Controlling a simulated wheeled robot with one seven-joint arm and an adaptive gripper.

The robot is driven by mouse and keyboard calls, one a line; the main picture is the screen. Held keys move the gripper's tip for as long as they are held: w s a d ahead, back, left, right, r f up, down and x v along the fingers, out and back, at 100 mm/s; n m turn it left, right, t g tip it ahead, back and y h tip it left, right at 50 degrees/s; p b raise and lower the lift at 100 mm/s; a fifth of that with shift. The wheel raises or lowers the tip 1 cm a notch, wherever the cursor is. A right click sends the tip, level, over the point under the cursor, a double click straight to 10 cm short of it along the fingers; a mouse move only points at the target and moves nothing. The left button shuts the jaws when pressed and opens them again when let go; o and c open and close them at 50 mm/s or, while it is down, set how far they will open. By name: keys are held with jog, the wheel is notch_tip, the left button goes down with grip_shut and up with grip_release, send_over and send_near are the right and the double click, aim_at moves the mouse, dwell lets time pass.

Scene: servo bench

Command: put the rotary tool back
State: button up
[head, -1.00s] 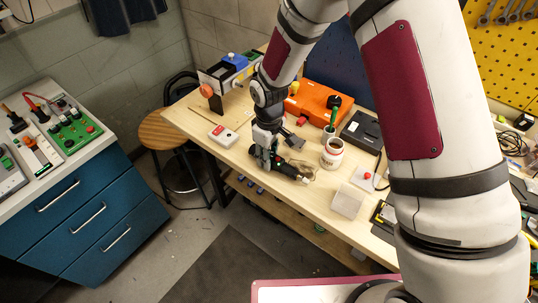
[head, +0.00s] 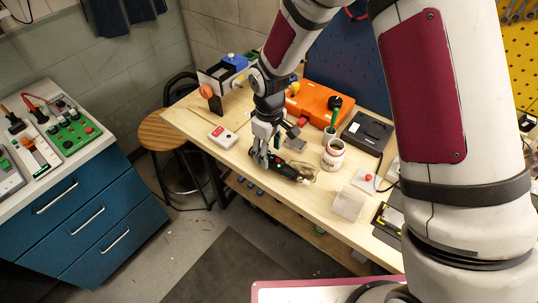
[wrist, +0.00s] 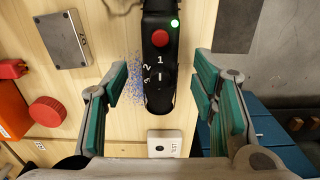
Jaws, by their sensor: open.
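The rotary tool (wrist: 160,45) lies on the wooden bench. It has a black body with a red button, a lit green lamp and white dial numbers. In the head view the tool (head: 292,172) lies near the bench's front edge, partly hidden by my gripper (head: 265,162). In the wrist view my gripper (wrist: 160,92) is open. Its two green-padded fingers stand on either side of the tool's rounded dial end, with a visible gap on each side. The tool's far end is outside the wrist view.
A white jar (head: 333,154), a pale block (head: 349,203) and a red-button box (head: 367,180) stand right of the tool. An orange case (head: 318,103) lies behind. A small white box (head: 222,137) lies to the left. The bench drops off just in front of the tool.

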notch_tip(320, 180, up, 9)
jog(key=b, duration=0.1)
jog(key=s+d+r+m+t, duration=0.1)
jog(key=s+d+r+m, duration=0.15)
jog(key=d+r, duration=0.35)
jog(key=s+d+r+m+t, duration=0.2)
jog(key=s+d+r, duration=0.15)
jog(key=r, duration=0.55)
jog(key=s+d+r+m+t, duration=0.1)
jog(key=s+d+r+m, duration=0.2)
jog(key=s, duration=0.4)
jog(key=s+d+r+m+t, duration=0.1)
jog(key=s+d+r+m, duration=0.2)
jog(key=s, duration=0.5)
jog(key=shift+d+r+t, duration=0.3)
jog(key=shift+d+r, duration=0.3)
jog(key=shift+d, duration=0.65)
jog(key=shift+w, duration=0.1)
